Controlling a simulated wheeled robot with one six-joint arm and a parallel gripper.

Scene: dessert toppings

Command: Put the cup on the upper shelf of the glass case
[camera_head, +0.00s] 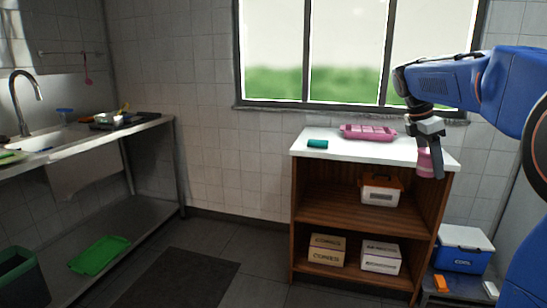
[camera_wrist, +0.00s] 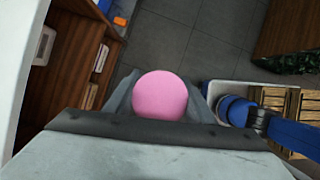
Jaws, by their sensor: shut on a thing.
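My gripper (camera_head: 431,150) is shut on a pink cup (camera_head: 425,163) at the right end of the white-topped wooden shelf unit. The cup hangs below the gripper, in front of the unit's right end, and the jaws hide part of it. In the wrist view the cup (camera_wrist: 160,95) shows as a smooth pink round shape between the two grey fingers. I cannot make out a glass case in either view.
The white top (camera_head: 345,151) holds a teal item (camera_head: 317,144) and a pink tray (camera_head: 368,132). Its open shelves hold an orange-and-white box (camera_head: 381,191) and cartons (camera_head: 327,250). A blue cooler (camera_head: 463,248) stands at right. A steel sink counter (camera_head: 90,137) is at left. Middle floor is clear.

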